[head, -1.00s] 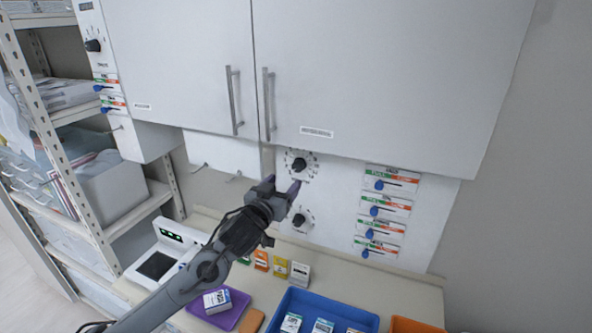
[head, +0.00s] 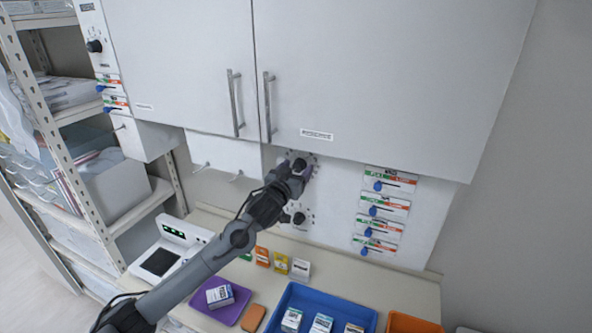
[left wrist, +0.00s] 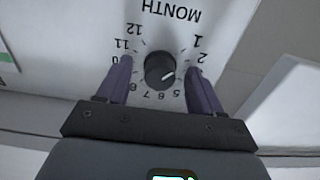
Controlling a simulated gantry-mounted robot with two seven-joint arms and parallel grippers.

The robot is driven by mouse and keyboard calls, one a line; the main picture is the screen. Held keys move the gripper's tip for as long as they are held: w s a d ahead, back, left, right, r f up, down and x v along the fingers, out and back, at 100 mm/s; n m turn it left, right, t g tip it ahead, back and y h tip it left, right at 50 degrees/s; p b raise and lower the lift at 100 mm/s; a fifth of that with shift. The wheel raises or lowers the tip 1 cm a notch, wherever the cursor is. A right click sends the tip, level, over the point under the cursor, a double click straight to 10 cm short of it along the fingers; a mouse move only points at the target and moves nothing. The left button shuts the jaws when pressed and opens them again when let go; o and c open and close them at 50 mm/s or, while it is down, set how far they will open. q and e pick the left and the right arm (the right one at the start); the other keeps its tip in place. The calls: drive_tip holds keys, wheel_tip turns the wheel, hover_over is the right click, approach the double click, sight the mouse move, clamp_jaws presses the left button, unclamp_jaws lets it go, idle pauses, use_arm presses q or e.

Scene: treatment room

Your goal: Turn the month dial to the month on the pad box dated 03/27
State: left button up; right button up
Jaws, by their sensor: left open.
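The month dial (left wrist: 160,68) is a black knob on a white panel, ringed by numbers, with "MONTH" upside down in the left wrist view. Its white mark points lower right, toward numbers hidden by a finger. In the head view the dial (head: 299,163) is the upper of two. My left gripper (head: 296,174) is open at it; in the wrist view its purple fingers stand on either side of the knob, with gaps. Small boxes lie in the blue tray (head: 345,306) and one box (head: 219,296) in the purple tray. I cannot read their dates. My right gripper is out of view.
A second dial (head: 299,217) sits just below the forearm's end. Cabinet doors (head: 400,80) overhang the panel above. Labelled blue sliders (head: 385,208) are at the right.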

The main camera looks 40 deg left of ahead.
use_arm(q)
drive_tip(key=c, duration=1.1)
drive_tip(key=shift+o, duration=0.2)
drive_tip(key=shift+m, duration=0.3)
drive_tip(key=m+b, duration=0.1)
drive_tip(key=m, duration=0.2)
drive_tip(key=m+b, duration=0.1)
drive_tip(key=m, duration=0.5)
drive_tip(key=shift+b, duration=0.35)
drive_tip(key=o, duration=1.1)
drive_tip(key=shift+c, duration=0.2)
drive_tip(key=shift+s, duration=0.1)
